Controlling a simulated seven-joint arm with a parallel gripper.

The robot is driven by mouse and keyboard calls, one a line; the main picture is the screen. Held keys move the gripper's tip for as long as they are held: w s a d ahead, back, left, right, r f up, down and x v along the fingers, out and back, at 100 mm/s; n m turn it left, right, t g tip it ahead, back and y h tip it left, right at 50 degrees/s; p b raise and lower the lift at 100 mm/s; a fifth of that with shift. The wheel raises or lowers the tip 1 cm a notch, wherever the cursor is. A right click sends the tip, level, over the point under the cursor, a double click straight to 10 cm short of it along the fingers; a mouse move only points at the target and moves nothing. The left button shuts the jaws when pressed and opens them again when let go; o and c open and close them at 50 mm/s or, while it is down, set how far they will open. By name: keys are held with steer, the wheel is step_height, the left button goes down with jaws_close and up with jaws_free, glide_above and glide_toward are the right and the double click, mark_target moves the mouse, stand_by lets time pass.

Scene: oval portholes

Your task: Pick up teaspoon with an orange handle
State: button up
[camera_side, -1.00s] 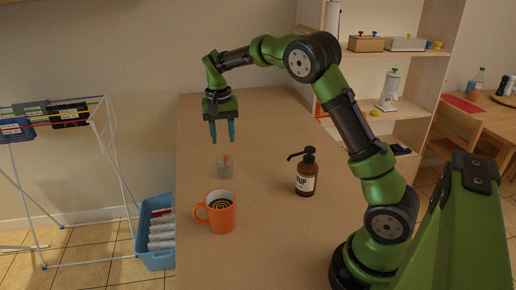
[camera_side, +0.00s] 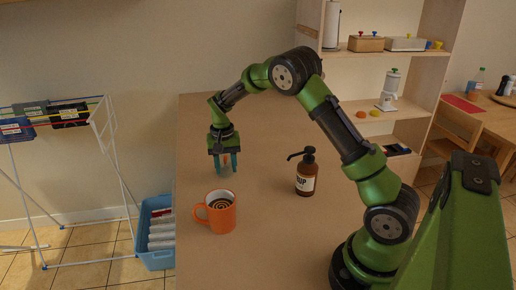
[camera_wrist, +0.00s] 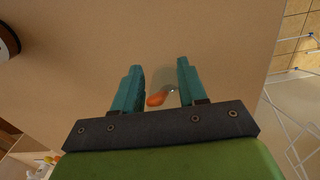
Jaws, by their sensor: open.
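The teaspoon's orange handle (camera_wrist: 156,99) shows between my fingers in the wrist view, with a small shiny metal part at its right end. In the side view a bit of the orange handle (camera_side: 226,158) shows between the fingers. The spoon stands in a clear glass (camera_side: 225,172), which is mostly hidden behind my fingers. My gripper (camera_side: 227,172) points down over the glass, its teal fingers open on either side of the handle.
An orange mug (camera_side: 221,218) with a dark drink stands in front of the glass. A brown pump bottle (camera_side: 306,172) stands to the right. The table (camera_side: 270,120) is clear behind. A drying rack (camera_side: 80,180) and blue crate (camera_side: 155,250) are on the floor at left.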

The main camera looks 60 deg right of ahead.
jaws_close()
steer(key=shift+r, duration=0.2)
